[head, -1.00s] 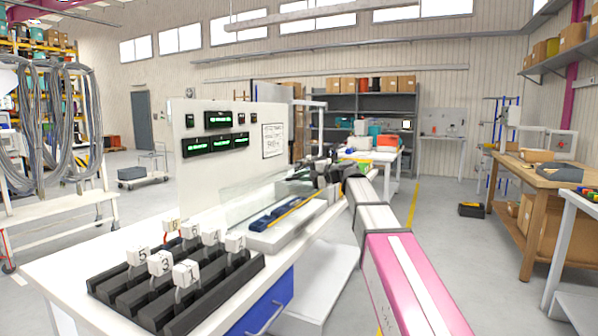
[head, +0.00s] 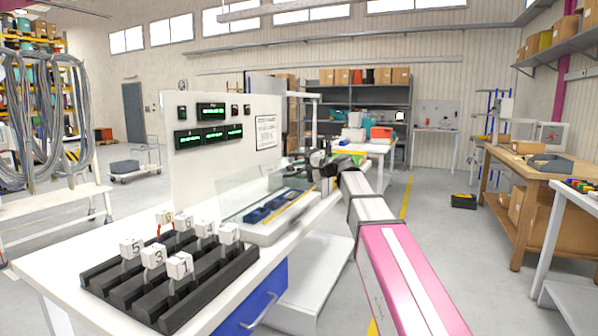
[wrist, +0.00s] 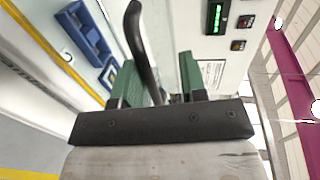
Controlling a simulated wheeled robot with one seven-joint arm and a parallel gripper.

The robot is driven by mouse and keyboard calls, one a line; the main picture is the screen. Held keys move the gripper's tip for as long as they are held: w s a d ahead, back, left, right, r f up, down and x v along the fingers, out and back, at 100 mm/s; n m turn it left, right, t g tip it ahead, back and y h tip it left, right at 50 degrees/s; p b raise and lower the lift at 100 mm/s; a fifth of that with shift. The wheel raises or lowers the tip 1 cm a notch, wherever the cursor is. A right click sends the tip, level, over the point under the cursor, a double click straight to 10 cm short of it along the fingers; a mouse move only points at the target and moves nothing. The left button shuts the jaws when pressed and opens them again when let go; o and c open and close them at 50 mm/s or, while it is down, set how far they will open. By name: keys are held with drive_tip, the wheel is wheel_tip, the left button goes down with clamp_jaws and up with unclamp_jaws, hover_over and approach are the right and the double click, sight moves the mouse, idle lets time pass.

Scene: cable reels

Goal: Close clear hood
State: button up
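The clear hood (head: 236,197) is a transparent panel over the pale bed with blue blocks on the white bench, in front of the upright panel; its sheet looks tilted up, though its exact angle is hard to tell. My gripper (head: 319,163) is at the far right end of the hood in the head view, small and partly hidden by my own arm. In the wrist view, my gripper's green fingers (wrist: 158,82) stand apart on either side of a curved black bar (wrist: 138,42), seemingly the hood's handle. The bar is nearer the left finger, with a gap to the right one.
A black rack (head: 170,285) with numbered white tags stands at the bench's near end. The white panel (head: 222,150) with green displays rises behind the hood.

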drive_tip(key=v, duration=1)
drive_tip(key=shift+s+d, duration=0.15)
drive_tip(key=shift+d, duration=0.2)
wheel_tip(320, 180, down, 18)
drive_tip(key=s+d+h, duration=0.2)
drive_tip(key=s+h, duration=0.1)
drive_tip(key=h, duration=0.1)
drive_tip(key=s+d+f+n+g+h, duration=0.1)
drive_tip(key=s+d+f+g+h, duration=0.1)
drive_tip(key=s+f, duration=0.4)
drive_tip(key=s+d+f+n+g+h, duration=0.2)
drive_tip(key=s+d+f+h, duration=0.3)
drive_tip(key=f, duration=1.1)
drive_tip(key=s+d+f+n+g+h, duration=0.1)
drive_tip(key=s+d+f+g+h, duration=0.1)
drive_tip(key=s+f, duration=0.7)
wheel_tip(320, 180, down, 2)
drive_tip(key=shift+s+d+f+h, duration=0.25)
drive_tip(key=shift+d+h, duration=0.65)
drive_tip(key=shift+d, duration=0.35)
